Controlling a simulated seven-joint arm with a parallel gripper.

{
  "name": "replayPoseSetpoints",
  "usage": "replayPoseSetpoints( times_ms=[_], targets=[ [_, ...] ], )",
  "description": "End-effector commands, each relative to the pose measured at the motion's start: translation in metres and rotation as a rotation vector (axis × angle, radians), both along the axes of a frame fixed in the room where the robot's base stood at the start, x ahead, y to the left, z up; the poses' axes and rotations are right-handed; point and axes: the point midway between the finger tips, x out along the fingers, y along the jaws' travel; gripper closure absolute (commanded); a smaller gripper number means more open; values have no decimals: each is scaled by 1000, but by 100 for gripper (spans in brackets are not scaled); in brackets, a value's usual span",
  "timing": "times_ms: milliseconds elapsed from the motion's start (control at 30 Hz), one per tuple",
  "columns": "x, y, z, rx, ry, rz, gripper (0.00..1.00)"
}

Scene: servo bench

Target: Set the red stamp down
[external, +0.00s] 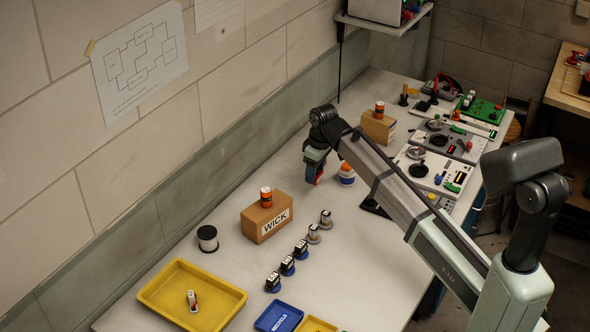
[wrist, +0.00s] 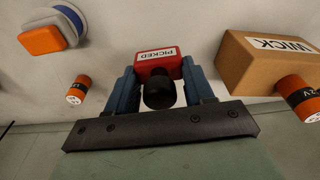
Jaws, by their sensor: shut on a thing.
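My gripper (external: 316,160) is shut on the red stamp (wrist: 160,66). In the wrist view the stamp sits between my two blue fingers (wrist: 159,72). It has a white label reading "PICKED" and a black round knob that points toward the camera. In the external view a little of its red (external: 318,176) shows at the fingertips, over the middle of the bench. I cannot tell whether its underside touches the bench (external: 352,235).
A cardboard box marked WICK (external: 254,227) carries an orange battery (external: 266,196). An orange, white and blue object (external: 347,174) stands close to my gripper.

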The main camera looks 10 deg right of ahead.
Motion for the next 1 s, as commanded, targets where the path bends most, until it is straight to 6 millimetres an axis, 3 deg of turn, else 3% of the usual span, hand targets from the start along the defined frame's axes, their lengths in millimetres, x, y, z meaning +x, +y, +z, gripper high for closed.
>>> replayPoseSetpoints(
  times_ms=[200,633,1000],
  targets=[
    [-1,0,-35,-1,1,0,88],
    [-1,0,-76,-1,1,0,88],
    [0,0,-80,0,0,0,88]
  ],
)
